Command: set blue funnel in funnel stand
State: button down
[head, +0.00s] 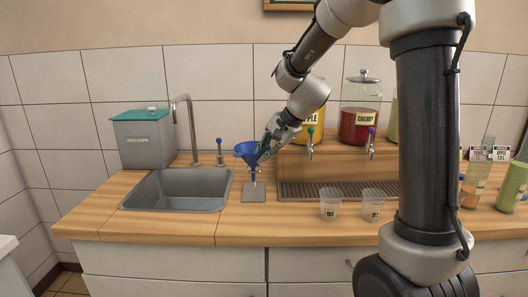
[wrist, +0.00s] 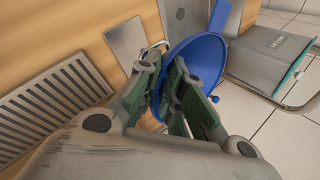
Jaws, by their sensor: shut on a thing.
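The blue funnel (head: 246,149) is upright above the counter to the right of the sink, and its wide bowl also shows in the wrist view (wrist: 205,50). My gripper (head: 263,150) is shut on the funnel's rim from the right. In the wrist view my green-padded fingers (wrist: 172,78) close on its near side. The funnel stand (head: 254,195) has a flat grey base on the counter under the funnel. Part of a metal ring (wrist: 154,47) shows beside the bowl in the wrist view. I cannot tell whether the funnel touches the ring.
The sink (head: 176,192) with its tall tap (head: 186,125) is to the left. A blue-knobbed tap (head: 219,150) stands behind. A slotted drip tray (head: 335,190) lies right, below dispensers including a cherry jar (head: 360,120). Two clear cups (head: 330,205) stand in front.

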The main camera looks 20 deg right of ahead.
jog(key=shift+f, duration=0.7)
jog(key=c, duration=1.5)
grip_release()
jog(key=v, duration=1.2)
jog(key=s+d+f+n+h, duration=0.1)
jog(key=s+d+n, duration=0.1)
jog(key=s, duration=0.6)
jog(key=s+d+f+n+h, duration=0.1)
jog(key=s+d+n+h, duration=0.1)
jog(key=s+n, duration=0.3)
jog(key=s+d+f+n+h, duration=0.1)
jog(key=s+d+n+h, duration=0.1)
jog(key=s, duration=1.1)
jog(key=shift+d+f+n+g, duration=0.15)
jog(key=shift+d+n, duration=0.25)
jog(key=shift+d, duration=0.1)
jog(key=shift+d+f+n+g, duration=0.15)
jog(key=shift+d+n, duration=0.25)
jog(key=shift+d, duration=0.1)
